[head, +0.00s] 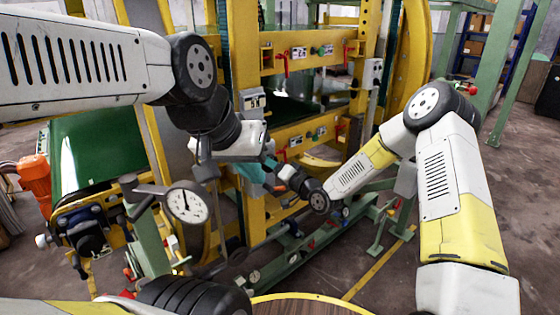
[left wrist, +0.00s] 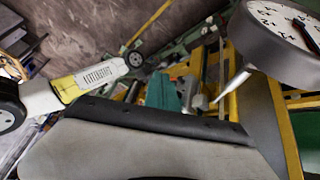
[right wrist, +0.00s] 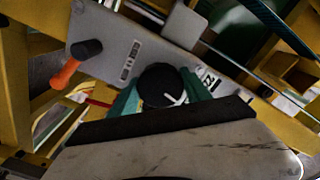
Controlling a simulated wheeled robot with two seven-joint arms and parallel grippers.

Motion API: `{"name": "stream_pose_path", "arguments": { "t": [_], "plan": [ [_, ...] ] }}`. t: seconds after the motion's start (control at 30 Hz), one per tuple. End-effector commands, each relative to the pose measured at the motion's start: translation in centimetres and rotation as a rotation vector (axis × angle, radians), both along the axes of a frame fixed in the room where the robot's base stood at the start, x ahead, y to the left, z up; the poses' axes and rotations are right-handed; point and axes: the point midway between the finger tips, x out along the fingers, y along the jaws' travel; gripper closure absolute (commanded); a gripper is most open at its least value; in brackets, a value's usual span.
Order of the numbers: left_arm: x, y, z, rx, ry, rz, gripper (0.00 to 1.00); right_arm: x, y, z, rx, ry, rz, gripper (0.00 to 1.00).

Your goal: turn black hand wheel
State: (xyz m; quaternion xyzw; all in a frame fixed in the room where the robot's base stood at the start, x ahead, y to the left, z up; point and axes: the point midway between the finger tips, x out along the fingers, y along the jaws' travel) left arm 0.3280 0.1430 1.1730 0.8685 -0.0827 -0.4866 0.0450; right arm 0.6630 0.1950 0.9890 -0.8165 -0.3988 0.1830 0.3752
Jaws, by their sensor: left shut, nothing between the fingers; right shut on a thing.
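The black hand wheel (right wrist: 160,86) shows in the right wrist view as a round black knob with a white mark, on a grey panel (right wrist: 110,40). My right gripper (right wrist: 158,98) has its teal fingers on either side of it and is shut on it. In the head view I cannot make out the wheel; my arms cover that area. My left gripper (head: 252,173) is shut and empty in front of the yellow frame, close to my right wrist. Its teal fingers (left wrist: 165,92) also show in the left wrist view.
A dial gauge (head: 186,203) on a bent stand is left of my left gripper; it looms close in the left wrist view (left wrist: 285,45). An orange handle (right wrist: 65,73) juts beside the panel. Yellow frame bars (head: 310,60) surround the area. Open floor (head: 400,285) lies at the lower right.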

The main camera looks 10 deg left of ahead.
Motion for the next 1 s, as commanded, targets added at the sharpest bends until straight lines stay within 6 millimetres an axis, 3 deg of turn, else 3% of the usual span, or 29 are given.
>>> {"name": "stream_pose_path", "arguments": {
  "t": [0.6,0.63,0.73,1.0],
  "plan": [
    [0.00,0.00,0.00,0.000,0.000,0.000,1.00,0.00,-0.04,-0.06,0.027,0.036,-0.001,0.85],
    [0.00,0.00,0.00,0.000,0.000,0.000,1.00,0.00,-0.04,-0.06,0.027,0.036,-0.001,0.42],
    [0.00,0.00,0.00,0.000,0.000,0.000,1.00,0.00,-0.04,-0.06,0.027,0.036,-0.001,0.23],
    [0.00,0.00,0.00,0.000,0.000,0.000,1.00,-0.01,-0.02,-0.04,0.026,0.035,-0.001,0.22]
  ]
}}
